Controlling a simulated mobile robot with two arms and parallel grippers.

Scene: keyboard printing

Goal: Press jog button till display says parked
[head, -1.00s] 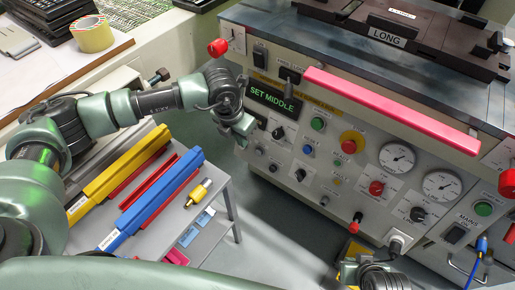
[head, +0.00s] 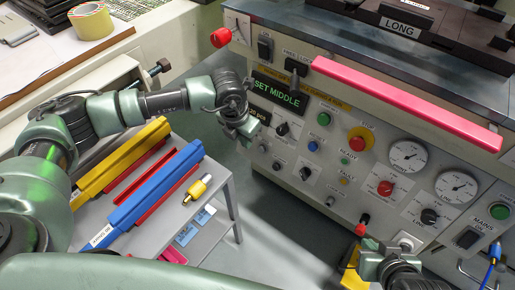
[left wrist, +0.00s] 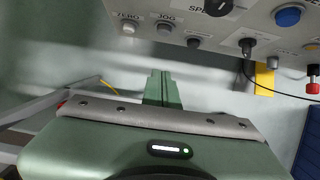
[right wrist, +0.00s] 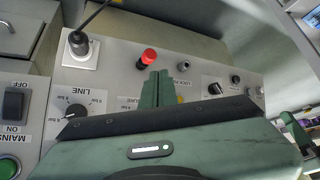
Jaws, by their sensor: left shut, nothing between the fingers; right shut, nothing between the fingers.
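The display (head: 277,93) on the machine's front panel reads "SET MIDDLE" in green. In the left wrist view, the jog button (left wrist: 163,28) is a small grey button under the label "JOG". A paler button (left wrist: 128,28) labelled "ZERO" is to its left. My left gripper (head: 247,133) is shut and empty at the panel's left edge; in the left wrist view its fingertips (left wrist: 160,74) are below the jog button in the picture, apart from it. My right gripper (head: 365,250) is shut and empty low before the panel; its fingertips (right wrist: 158,74) appear near a red knob.
A pink bar (head: 405,103) runs along the panel's top. A red-capped button (head: 360,139), gauges (head: 408,155) and knobs crowd the panel. A grey cart (head: 222,185) with blue (head: 155,195) and yellow (head: 125,158) bars stands left. Floor shows between cart and machine.

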